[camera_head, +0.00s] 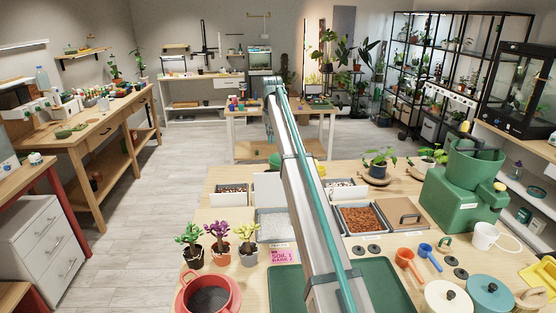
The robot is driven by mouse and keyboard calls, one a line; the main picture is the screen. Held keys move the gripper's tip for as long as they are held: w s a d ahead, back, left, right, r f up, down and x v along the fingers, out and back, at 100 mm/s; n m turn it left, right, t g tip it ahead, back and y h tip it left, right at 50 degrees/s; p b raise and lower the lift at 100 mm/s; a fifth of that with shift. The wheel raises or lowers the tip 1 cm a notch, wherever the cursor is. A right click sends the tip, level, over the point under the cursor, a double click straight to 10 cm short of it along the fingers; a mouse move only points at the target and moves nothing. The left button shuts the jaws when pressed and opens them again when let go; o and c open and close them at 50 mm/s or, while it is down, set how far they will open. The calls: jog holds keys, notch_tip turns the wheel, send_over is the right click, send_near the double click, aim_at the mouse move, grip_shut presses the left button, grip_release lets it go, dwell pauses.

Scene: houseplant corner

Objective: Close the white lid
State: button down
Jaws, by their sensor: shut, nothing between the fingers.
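A plain white panel (268,187) stands upright behind the tray of white granules (274,226) on the near table. It looks like a raised lid, but my arm covers its right part and I cannot tell how it is hinged. A cream lid with a dark knob (447,297) also sits at the lower right, on a round pot cut off by the picture's bottom edge. My arm runs up the middle of the head view. I cannot make out my gripper.
Potted succulents (218,240) stand left of the granule tray. Right of my arm are a tray of brown pebbles (362,218), a brown handled lid (405,214), a green machine (463,195) and scoops (408,260). A green tray (378,288) lies in front.

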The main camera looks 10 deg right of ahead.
notch_tip(320, 180, down, 11)
jog(key=s+p, duration=0.2)
jog(key=p, duration=0.3)
jog(key=shift+d, duration=0.3)
jog(key=shift+f, duration=0.1)
